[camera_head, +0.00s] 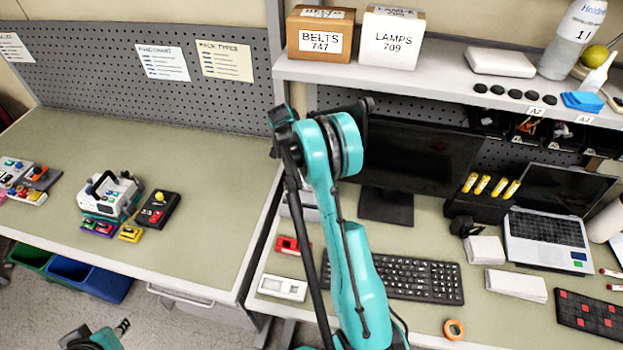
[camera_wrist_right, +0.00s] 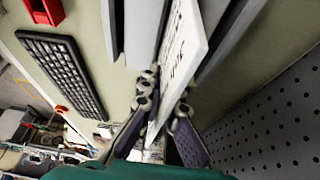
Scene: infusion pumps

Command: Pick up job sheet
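The job sheet (camera_wrist_right: 183,45) is a thin white sheet with dark writing, seen nearly edge-on in the right wrist view. It stands upright between grey panels (camera_wrist_right: 143,32). My right gripper (camera_wrist_right: 166,105) has one finger on each side of the sheet. Whether the fingers press on it cannot be told. In the head view my right arm reaches up beside the monitor and hides its gripper and the sheet.
A monitor (camera_head: 420,155) stands right of my right arm, with a keyboard (camera_head: 425,278) in front. A pegboard (camera_wrist_right: 280,125) is close to my right gripper. A shelf (camera_head: 430,75) with boxes runs above. The left bench (camera_head: 215,215) has free room.

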